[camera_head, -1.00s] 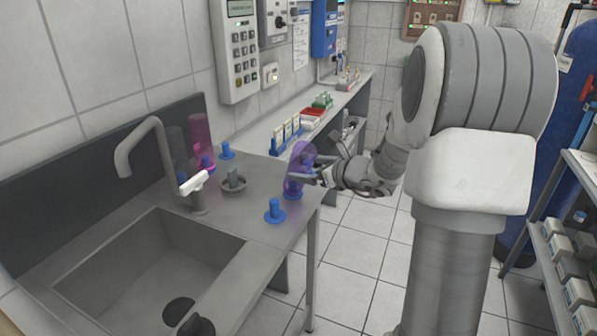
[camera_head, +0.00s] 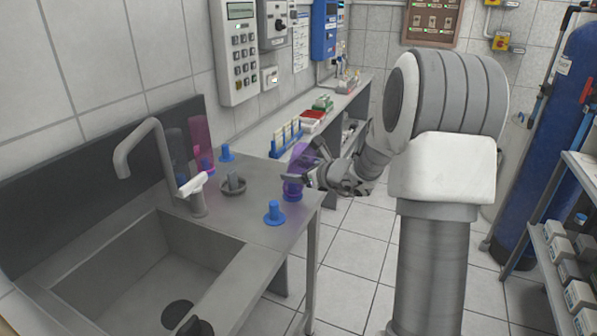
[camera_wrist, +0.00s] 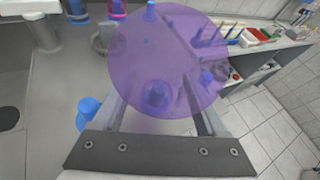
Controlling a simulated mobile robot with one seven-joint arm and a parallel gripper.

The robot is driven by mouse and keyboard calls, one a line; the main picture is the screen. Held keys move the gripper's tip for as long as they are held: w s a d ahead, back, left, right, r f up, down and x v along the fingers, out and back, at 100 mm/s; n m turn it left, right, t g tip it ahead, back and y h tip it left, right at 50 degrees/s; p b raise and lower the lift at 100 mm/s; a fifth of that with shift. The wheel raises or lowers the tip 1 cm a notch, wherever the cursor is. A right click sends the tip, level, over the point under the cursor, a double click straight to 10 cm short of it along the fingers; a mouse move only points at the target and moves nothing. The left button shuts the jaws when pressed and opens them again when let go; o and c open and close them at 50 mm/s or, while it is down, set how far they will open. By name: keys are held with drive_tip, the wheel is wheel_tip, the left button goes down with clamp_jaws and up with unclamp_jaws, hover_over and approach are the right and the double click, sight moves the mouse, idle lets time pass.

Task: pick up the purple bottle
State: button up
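The purple bottle (camera_head: 297,160) is translucent and stands upside down over a blue peg (camera_head: 292,190) near the right edge of the steel counter. In the wrist view the bottle (camera_wrist: 165,50) is a large purple disc, with a blue peg seen through it. My gripper (camera_head: 298,178) reaches in from the right at the bottle's lower part. It also shows in the wrist view (camera_wrist: 163,95), its fingers spread wide on either side of the bottle. I cannot tell whether the fingers touch it.
A free blue peg (camera_head: 274,212) stands in front of the bottle. A pink bottle (camera_head: 201,140), a grey bottle and a tap (camera_head: 160,150) stand at the left by the sink (camera_head: 150,270). Racks (camera_head: 286,137) line the bench behind. A shelf (camera_head: 570,210) stands at right.

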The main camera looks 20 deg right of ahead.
drive_tip(key=c, duration=0.7)
drive_tip(key=shift+r, duration=0.1)
